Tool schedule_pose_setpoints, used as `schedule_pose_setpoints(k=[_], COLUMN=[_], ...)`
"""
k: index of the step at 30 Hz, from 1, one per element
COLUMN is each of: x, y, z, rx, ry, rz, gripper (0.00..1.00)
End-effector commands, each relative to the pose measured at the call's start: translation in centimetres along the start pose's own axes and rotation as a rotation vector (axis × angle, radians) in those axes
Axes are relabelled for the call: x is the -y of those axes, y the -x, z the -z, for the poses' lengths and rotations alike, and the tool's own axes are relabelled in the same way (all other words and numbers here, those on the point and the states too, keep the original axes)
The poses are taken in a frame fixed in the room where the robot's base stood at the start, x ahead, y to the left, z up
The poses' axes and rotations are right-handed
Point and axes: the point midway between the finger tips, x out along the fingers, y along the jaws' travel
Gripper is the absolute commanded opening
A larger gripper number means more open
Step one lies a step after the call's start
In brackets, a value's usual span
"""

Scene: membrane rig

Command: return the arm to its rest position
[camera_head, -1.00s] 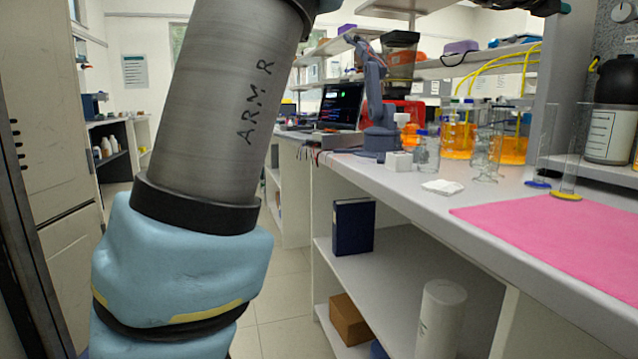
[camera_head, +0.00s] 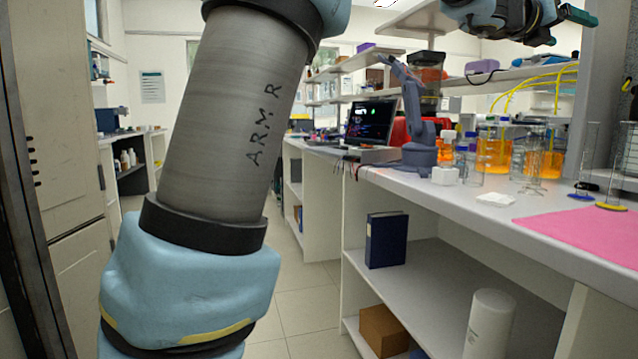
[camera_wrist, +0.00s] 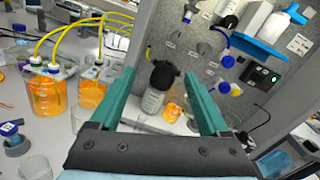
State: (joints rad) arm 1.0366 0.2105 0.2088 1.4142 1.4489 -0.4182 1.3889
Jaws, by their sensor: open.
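My arm fills the left of the head view, with a grey link marked "ARM R" (camera_head: 245,110) above a pale blue joint (camera_head: 190,285). The arm bends out of the top of the frame, and its wrist end comes back in at the upper right. My gripper (camera_head: 572,24) is there, high above the bench. In the wrist view my gripper (camera_wrist: 158,76) shows two teal fingers spread wide with nothing between the tips. A black-capped bottle (camera_wrist: 152,102) stands beyond the fingers, apart from them.
The white bench (camera_head: 470,210) runs along the right, with a pink mat (camera_head: 590,232), orange-filled vessels (camera_head: 493,155), a small purple-grey arm (camera_head: 420,140) and a laptop (camera_head: 369,122). Shelves with a blue binder (camera_head: 386,240) are below. A cabinet (camera_head: 60,130) is at left. The aisle floor (camera_head: 305,300) is clear.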

Motion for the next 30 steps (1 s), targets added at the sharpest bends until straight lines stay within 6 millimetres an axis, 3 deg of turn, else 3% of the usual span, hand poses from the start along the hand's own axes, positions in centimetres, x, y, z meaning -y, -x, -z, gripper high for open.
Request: schedule_pose_setpoints(k=[8,16,20,24,30], x=[-6.2,-16.1,-22.7,-28.4,-33.1], y=[1.9,6.7,11.7,18.3,29.0], z=[1.6,5.7,9.8,15.2,24.0], rx=[0.017,0.080,0.162,0.292,0.552], ry=[0.238,0.649,0.957,1.294,1.749], rz=[-0.133,-0.369,-0.559,-0.771,-1.078], gripper=[0.80,0.80,0.80,0.80,0.80])
